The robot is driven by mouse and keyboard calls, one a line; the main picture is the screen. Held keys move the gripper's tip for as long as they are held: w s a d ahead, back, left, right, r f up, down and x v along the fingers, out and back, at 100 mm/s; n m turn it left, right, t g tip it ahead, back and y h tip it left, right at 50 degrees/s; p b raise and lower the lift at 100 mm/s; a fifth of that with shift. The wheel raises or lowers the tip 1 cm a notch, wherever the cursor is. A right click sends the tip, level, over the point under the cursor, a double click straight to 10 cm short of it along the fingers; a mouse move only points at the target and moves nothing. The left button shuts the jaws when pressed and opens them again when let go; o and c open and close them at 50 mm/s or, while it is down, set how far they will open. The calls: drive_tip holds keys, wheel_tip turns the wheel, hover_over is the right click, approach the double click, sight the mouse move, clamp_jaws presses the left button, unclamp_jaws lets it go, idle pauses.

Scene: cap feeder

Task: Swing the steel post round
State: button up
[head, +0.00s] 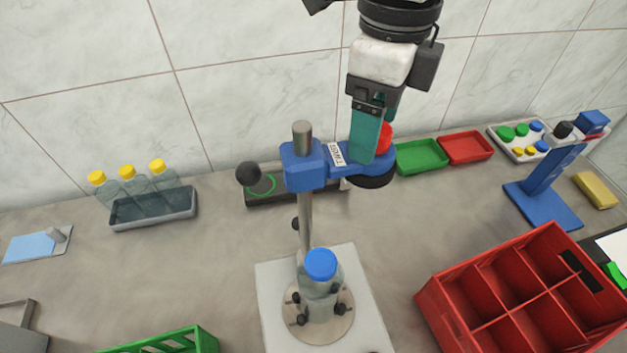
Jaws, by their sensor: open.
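The steel post (305,215) stands upright behind a round plate on a white base board (279,296). A blue arm (318,166) is clamped near its top and reaches right to a dark round head (371,181) with a red part above it. A black ball knob (248,173) sticks out on the left. A clear bottle with a blue cap (320,264) stands upright on the round plate among black knobs. My gripper (366,150) is open at the blue arm's right end, its green finger in front of the red part. Whether it touches is unclear.
A rack of yellow-capped bottles (152,215) stands left. Green (422,155) and red (467,147) trays, a cap tray (507,148) and a blue stand (542,205) are at back right. A red divided crate (446,319) and a green crate (205,341) lie in front.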

drive_tip(key=shift+r+p, duration=1.55)
drive_tip(key=shift+r, duration=1.15)
